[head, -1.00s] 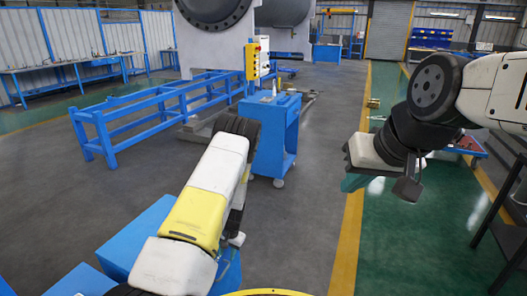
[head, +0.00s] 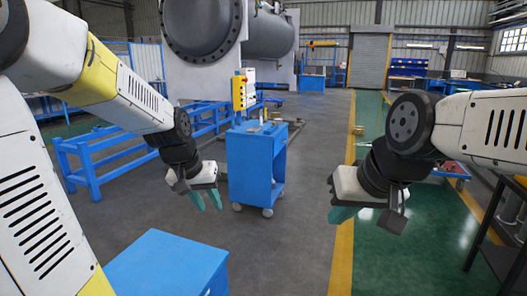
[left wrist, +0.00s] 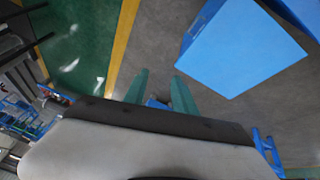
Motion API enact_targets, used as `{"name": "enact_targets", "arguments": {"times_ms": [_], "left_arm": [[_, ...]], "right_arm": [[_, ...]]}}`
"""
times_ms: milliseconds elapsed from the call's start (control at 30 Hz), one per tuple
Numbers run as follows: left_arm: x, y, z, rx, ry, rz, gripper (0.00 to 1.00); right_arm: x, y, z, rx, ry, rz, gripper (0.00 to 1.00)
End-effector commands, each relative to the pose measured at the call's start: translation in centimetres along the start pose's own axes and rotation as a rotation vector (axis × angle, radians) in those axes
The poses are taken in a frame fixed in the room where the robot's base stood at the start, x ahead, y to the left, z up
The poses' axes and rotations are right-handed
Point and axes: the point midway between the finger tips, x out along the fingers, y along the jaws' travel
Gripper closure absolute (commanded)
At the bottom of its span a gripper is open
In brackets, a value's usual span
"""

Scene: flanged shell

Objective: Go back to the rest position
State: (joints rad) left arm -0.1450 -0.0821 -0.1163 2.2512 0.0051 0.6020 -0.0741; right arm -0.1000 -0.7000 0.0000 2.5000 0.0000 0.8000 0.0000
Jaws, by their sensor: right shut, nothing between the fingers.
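My left gripper (head: 206,206) hangs in the air at the middle left of the head view, fingers pointing down. Its two teal fingers stand apart with nothing between them; they also show apart in the left wrist view (left wrist: 160,76).
A blue cart (head: 252,165) stands on the floor beyond and between the grippers. A blue box-like surface (head: 165,265) lies low in front, below my left gripper. A blue frame (head: 100,160) stands at the left. A dark table (head: 495,240) is at the right edge.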

Motion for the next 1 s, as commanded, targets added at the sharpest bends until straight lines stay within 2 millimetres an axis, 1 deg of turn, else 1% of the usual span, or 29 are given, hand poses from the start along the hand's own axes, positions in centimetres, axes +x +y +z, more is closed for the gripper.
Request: {"name": "enact_targets", "arguments": {"times_ms": [33,100,200,300,400,500,600,1000], "left_arm": [[-2.2,0.4,1.0,-0.001,0.028,0.008,0.68],[-4.7,0.9,2.6,-0.003,0.055,0.016,0.68],[-7.7,1.6,5.1,-0.002,0.093,0.021,0.68],[-9.8,2.0,7.6,-0.003,0.125,0.022,0.68],[-11.2,2.4,9.6,-0.002,0.149,0.019,0.68],[-11.9,2.5,10.9,-0.001,0.164,0.016,0.68],[-12.2,2.6,11.6,-0.001,0.17,0.014,0.68],[-12.3,2.6,11.7,-0.001,0.171,0.014,0.68]], "right_arm": [[0.0,0.0,0.0,0.0,0.0,0.0,1.0],[0.0,0.0,0.0,0.0,0.0,0.0,1.0],[0.0,0.0,0.0,0.0,0.0,0.0,1.0],[0.0,0.0,0.0,0.0,0.0,0.0,1.0],[0.0,0.0,0.0,0.0,0.0,0.0,1.0],[0.0,0.0,0.0,0.0,0.0,0.0,1.0],[0.0,0.0,0.0,0.0,0.0,0.0,1.0],[0.0,0.0,0.0,0.0,0.0,0.0,1.0]]}}
